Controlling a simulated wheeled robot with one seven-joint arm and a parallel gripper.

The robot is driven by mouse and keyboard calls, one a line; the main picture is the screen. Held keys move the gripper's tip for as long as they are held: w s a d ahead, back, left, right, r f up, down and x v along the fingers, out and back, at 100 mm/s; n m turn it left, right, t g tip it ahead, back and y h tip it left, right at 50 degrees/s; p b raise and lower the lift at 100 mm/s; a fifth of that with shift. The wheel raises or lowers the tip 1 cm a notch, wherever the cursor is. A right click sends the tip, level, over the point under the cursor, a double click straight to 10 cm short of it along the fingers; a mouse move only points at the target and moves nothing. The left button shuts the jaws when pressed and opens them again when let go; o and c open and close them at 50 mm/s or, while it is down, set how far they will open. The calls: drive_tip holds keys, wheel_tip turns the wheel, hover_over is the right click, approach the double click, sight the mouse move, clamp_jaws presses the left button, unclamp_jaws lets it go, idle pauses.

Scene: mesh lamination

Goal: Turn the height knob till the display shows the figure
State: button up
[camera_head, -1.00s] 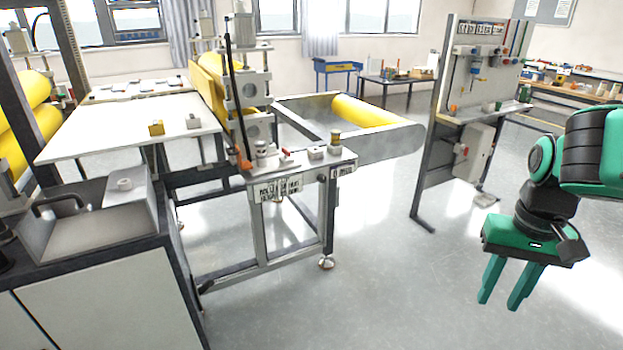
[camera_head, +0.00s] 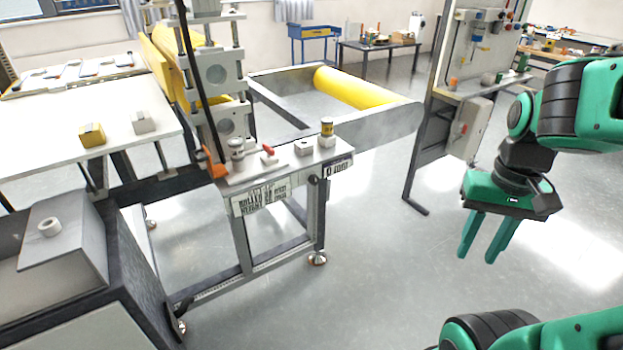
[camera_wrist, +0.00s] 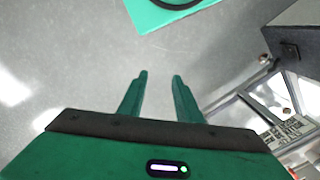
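The laminating machine's control ledge (camera_head: 283,172) is left of centre in the head view. A round metal knob (camera_head: 236,148) stands on its left end, and a knob with a yellow band (camera_head: 327,129) stands on its right end. I cannot tell which one is the height knob. Label plates (camera_head: 263,198) hang on the ledge's front; a small one (camera_head: 338,167) is at the right. Their figures are too small to read. My gripper (camera_head: 481,252) is open and empty, pointing down over bare floor, well right of the ledge. The wrist view shows both fingers (camera_wrist: 158,78) apart with nothing between them.
A red-handled switch (camera_head: 268,150) sits on the ledge. A white table (camera_head: 60,125) and a grey cabinet (camera_head: 75,240) stand at the left. A yellow roller (camera_head: 355,88) lies behind. A panel stand (camera_head: 455,95) is behind my gripper. The floor between is clear.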

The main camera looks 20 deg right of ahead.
drive_tip(key=shift+d, duration=0.1)
drive_tip(key=o, duration=0.4)
drive_tip(key=shift+c, duration=0.2)
drive_tip(key=n+t+y, duration=0.2)
drive_tip(key=n+t, duration=1)
drive_tip(key=t, duration=0.2)
approach(315, 181)
drive_tip(key=x, duration=0.9)
drive_tip(key=shift+w, duration=0.1)
